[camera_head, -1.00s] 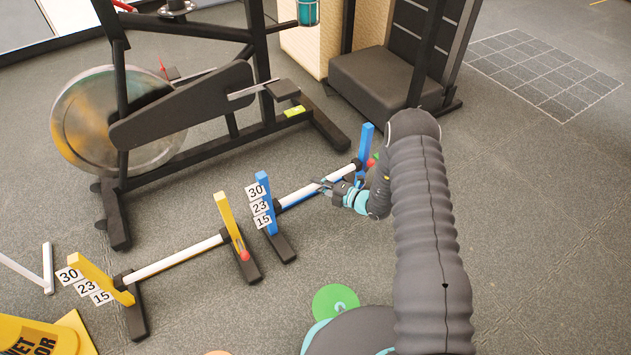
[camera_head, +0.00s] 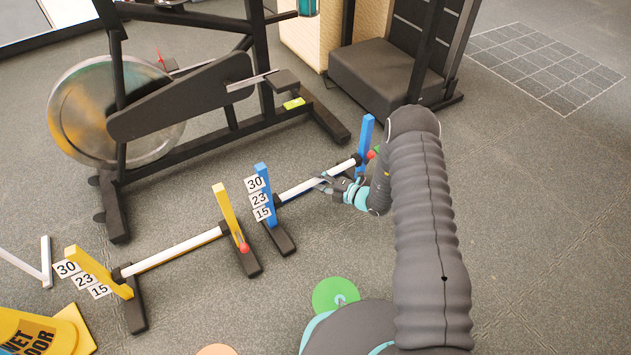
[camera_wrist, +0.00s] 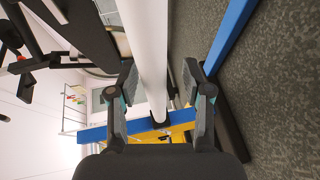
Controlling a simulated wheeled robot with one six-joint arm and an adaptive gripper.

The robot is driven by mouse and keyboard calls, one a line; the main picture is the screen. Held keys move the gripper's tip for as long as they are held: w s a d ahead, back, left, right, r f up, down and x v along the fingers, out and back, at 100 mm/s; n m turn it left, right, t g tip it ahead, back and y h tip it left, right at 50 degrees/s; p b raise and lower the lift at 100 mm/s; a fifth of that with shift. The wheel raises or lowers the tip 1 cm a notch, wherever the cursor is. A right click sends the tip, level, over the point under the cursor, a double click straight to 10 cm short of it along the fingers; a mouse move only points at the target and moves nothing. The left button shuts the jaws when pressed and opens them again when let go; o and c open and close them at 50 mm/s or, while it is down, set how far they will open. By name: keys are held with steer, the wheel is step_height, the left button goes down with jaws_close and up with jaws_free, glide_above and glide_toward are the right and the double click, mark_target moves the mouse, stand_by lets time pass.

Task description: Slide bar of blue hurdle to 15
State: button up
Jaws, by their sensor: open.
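The blue hurdle has two blue posts; its left post (camera_head: 265,190) carries number cards 30, 23 and 15 (camera_head: 262,214), and its right post (camera_head: 366,138) stands behind my gripper. Its white bar (camera_head: 302,187) runs between the posts, its left end beside the post near the 23 and 15 cards. My gripper (camera_head: 326,182) is at the right half of the bar. In the wrist view the open fingers (camera_wrist: 158,95) stand on either side of the white bar (camera_wrist: 150,60), with gaps visible; whether either touches it I cannot tell.
A yellow hurdle (camera_head: 228,215) with its own white bar and cards stands front left of the blue one. An exercise bike (camera_head: 180,105) and a black bench machine (camera_head: 385,75) stand behind. A green disc (camera_head: 335,294) lies in front. Floor on the right is clear.

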steer(key=v, duration=1.1)
steer(key=shift+s+d, duration=0.25)
